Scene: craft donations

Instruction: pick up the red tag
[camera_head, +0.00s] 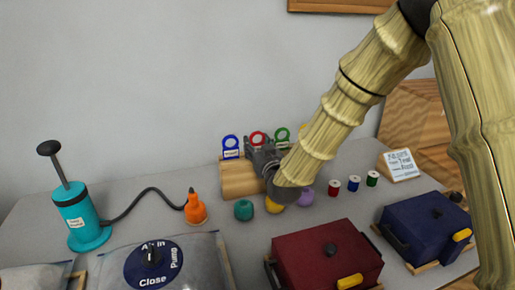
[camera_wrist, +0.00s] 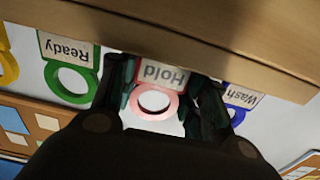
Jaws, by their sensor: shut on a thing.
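The red tag (camera_head: 258,136) is a ring with a white label, upright at the wooden block (camera_head: 238,182). In the wrist view the red tag (camera_wrist: 163,75) appears upside down, its label reads "Hold" and its ring looks pale pink. My gripper (camera_head: 264,158) is at the block, with its fingers on both sides of this tag. In the wrist view my gripper (camera_wrist: 160,92) is shut on the tag's label part. The tag's lower edge meets the block's edge in that view; I cannot tell whether it is clear of the block.
A blue "Wash" tag (camera_head: 231,147) and a green "Ready" tag (camera_head: 281,134) stand close on either side. A yellow tag (camera_wrist: 6,65) is beyond the green one.

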